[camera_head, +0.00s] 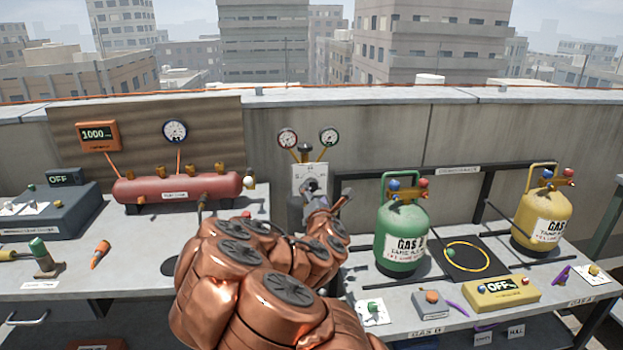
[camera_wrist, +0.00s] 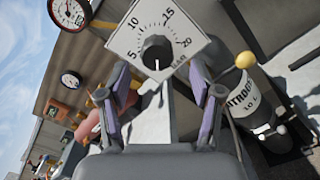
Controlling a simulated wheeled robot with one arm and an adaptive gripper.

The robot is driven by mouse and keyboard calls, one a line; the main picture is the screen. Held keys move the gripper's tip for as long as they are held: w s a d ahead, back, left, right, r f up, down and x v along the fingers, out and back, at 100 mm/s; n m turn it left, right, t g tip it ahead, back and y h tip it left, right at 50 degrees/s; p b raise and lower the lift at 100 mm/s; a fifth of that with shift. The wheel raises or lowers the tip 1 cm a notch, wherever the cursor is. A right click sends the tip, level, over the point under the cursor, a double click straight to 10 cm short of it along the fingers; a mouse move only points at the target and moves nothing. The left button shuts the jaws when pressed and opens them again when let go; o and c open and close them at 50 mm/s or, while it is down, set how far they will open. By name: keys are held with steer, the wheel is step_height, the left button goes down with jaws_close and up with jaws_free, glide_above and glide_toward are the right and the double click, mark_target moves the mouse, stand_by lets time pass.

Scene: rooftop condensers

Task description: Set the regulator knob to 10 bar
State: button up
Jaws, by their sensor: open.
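The regulator's white dial plate (camera_head: 309,172) stands at the centre, and the wrist view shows it closer (camera_wrist: 118,42), tilted, with marks 5, 10, 15, 20. The dark round regulator knob (camera_wrist: 157,53) sits at its middle. A white mark on the knob points down in the wrist picture, away from the 10 at upper left. My gripper (camera_wrist: 158,86) is open and empty, its two purple-padded fingers spread below the knob to either side, apparently not touching it. In the head view my gripper (camera_head: 320,204) is small before the plate and partly hides the knob.
A red tank (camera_head: 150,190) lies left; a green gas cylinder (camera_head: 402,240) stands right beside a black rail. The dark nitrogen cylinder (camera_wrist: 238,92) is close to my right finger in the wrist view.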

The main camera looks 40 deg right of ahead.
mark_target(312, 188)
steer(key=shift+w+r+p, duration=0.15)
steer(key=shift+r+p, duration=0.15)
steer(key=shift+p, duration=0.35)
steer(key=shift+p+x, duration=0.75)
steer(key=shift+x, duration=1.8)
steer(key=shift+f, duration=0.15)
steer(key=c, duration=1.1)
steer(key=shift+c, duration=0.2)
